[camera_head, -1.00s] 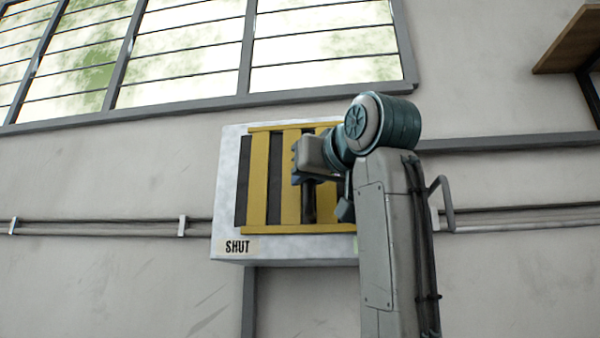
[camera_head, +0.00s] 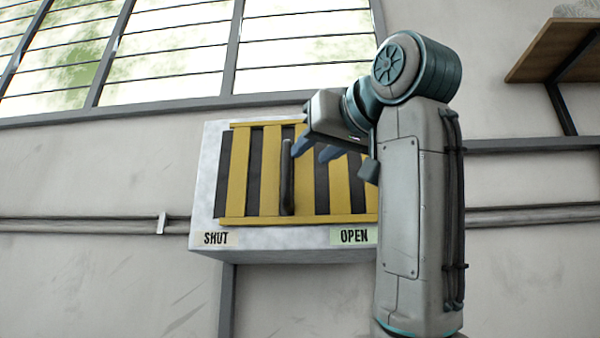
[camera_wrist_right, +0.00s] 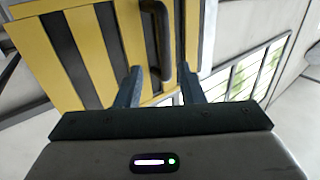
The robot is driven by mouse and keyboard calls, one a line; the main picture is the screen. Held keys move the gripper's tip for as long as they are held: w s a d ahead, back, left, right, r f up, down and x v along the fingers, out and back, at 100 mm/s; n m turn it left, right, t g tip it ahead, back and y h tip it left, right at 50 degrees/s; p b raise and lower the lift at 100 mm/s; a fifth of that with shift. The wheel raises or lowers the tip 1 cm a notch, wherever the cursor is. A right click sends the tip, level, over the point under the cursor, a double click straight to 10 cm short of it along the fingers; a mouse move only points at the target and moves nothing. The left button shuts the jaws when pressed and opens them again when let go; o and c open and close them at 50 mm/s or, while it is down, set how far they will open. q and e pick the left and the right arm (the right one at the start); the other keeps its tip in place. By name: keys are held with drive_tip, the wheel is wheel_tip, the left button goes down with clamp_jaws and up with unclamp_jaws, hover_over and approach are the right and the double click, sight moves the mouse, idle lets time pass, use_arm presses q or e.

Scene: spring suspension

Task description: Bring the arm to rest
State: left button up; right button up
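A pale wall box (camera_head: 206,180) carries a yellow slatted cover (camera_head: 237,172) with dark gaps. A dark upright handle (camera_head: 288,178) stands near the middle of the cover. A SHUT label (camera_head: 217,239) is at the box's lower left and an OPEN label (camera_head: 355,236) is further right. My right gripper (camera_head: 315,150) is at the upper right of the handle, with one finger near its top. In the right wrist view the fingers (camera_wrist_right: 160,88) are apart with nothing held, and the handle (camera_wrist_right: 163,45) lies beyond them. My arm hides the box's right side. My left gripper is out of view.
A window (camera_head: 180,50) spans the wall above the box. A wooden shelf (camera_head: 552,50) juts out at upper right. Pipes (camera_head: 80,226) run along the wall on both sides of the box.

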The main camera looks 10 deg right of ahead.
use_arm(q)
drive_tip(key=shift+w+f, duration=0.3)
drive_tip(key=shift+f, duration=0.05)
use_arm(e)
drive_tip(key=shift+v, duration=1.05)
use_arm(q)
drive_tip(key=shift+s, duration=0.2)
